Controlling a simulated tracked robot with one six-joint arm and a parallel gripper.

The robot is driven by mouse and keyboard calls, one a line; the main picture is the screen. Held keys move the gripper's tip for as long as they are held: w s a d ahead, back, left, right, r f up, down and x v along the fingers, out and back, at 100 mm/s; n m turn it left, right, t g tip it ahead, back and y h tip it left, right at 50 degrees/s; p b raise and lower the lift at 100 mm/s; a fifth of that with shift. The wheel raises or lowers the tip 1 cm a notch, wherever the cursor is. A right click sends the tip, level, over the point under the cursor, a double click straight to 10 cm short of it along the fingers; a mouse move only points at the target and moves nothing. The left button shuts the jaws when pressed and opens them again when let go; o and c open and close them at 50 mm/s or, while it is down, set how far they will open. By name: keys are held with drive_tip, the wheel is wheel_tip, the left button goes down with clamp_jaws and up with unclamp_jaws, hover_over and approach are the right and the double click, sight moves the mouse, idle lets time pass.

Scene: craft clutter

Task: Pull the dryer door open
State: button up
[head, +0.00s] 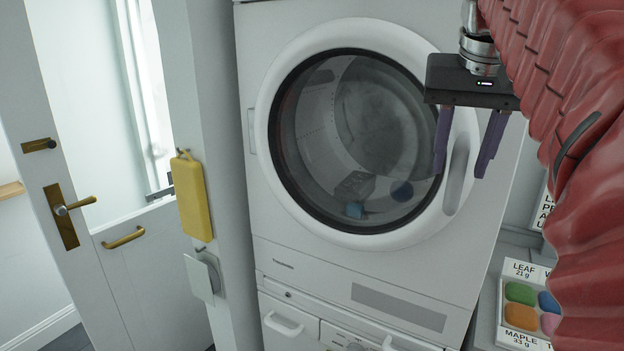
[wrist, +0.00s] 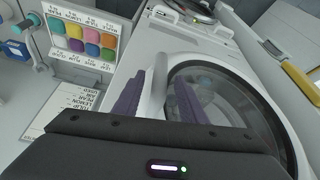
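The white dryer (head: 350,275) has a round door with a dark-rimmed glass window (head: 365,125); the door looks closed. A grey upright handle (head: 456,182) sits on the right of the door's white ring, and it also shows in the wrist view (wrist: 158,82). My gripper (head: 460,172) is open with its two purple fingers pointing down toward the door. In the wrist view the fingers (wrist: 158,75) lie on either side of the handle, with visible gaps. I cannot tell how deep they reach around it. Several small items show behind the glass.
A yellow case (head: 192,198) hangs on the wall edge to the left. A room door (head: 62,210) with brass handles stands far left. A labelled tray of coloured pieces (head: 525,305) is at lower right. Drawer handles (head: 283,325) stick out below the dryer.

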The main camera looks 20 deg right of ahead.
sight(452, 191)
drive_tip(key=x, duration=0.7)
drive_tip(key=shift+f, duration=0.2)
drive_tip(key=shift+c, duration=0.3)
clamp_jaws()
